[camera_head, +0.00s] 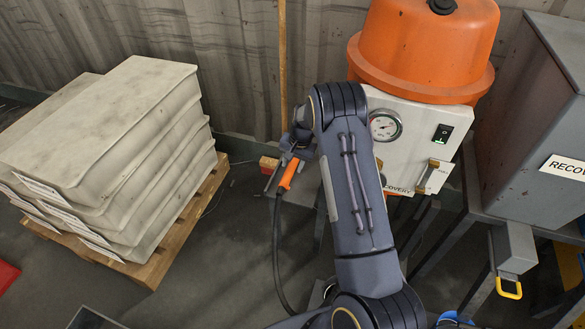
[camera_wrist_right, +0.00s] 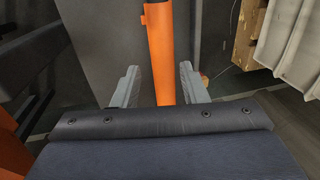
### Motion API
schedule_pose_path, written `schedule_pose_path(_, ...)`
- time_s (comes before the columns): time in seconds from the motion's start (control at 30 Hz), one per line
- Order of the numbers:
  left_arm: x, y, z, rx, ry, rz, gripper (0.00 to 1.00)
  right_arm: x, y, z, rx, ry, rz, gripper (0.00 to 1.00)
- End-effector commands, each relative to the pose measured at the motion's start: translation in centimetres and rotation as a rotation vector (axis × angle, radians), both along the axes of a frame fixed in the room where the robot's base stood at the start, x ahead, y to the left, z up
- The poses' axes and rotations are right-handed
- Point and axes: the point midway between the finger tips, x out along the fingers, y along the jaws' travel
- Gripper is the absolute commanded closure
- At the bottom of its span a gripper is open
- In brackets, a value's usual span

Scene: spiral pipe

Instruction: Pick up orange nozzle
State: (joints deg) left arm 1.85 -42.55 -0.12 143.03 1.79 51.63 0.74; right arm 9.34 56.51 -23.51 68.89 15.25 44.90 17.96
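The orange nozzle (camera_head: 289,175) hangs left of the machine in the head view, with a dark hose running down from it. In the right wrist view the orange nozzle (camera_wrist_right: 160,45) runs down between the two grey fingers. My right gripper (camera_head: 281,171) is at the nozzle; its fingers (camera_wrist_right: 158,88) stand apart on both sides of it, with a gap visible at least on the left. The nozzle's lower part is hidden behind the gripper body in the wrist view. My left gripper is not in view.
A machine with an orange dome (camera_head: 425,45) and a gauge panel (camera_head: 412,120) stands behind my right arm. Stacked grey sacks (camera_head: 110,130) lie on a wooden pallet (camera_head: 180,232) at left. A grey bin (camera_head: 530,130) stands at right. A wooden pole (camera_head: 282,60) rises behind the gripper.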

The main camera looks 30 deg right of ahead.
Motion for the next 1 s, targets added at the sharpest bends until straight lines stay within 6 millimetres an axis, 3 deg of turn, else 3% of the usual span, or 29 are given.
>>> schedule_pose_path(0.37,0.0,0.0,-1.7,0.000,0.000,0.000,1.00,1.0,0.8,-4.7,0.000,0.000,0.002,0.61)
schedule_pose_path(0.9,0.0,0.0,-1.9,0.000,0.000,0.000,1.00,1.0,0.8,-5.0,0.000,-0.002,0.001,0.61)
schedule_pose_path(1.0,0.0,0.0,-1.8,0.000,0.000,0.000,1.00,1.0,0.8,-4.9,0.000,-0.002,0.001,0.74)
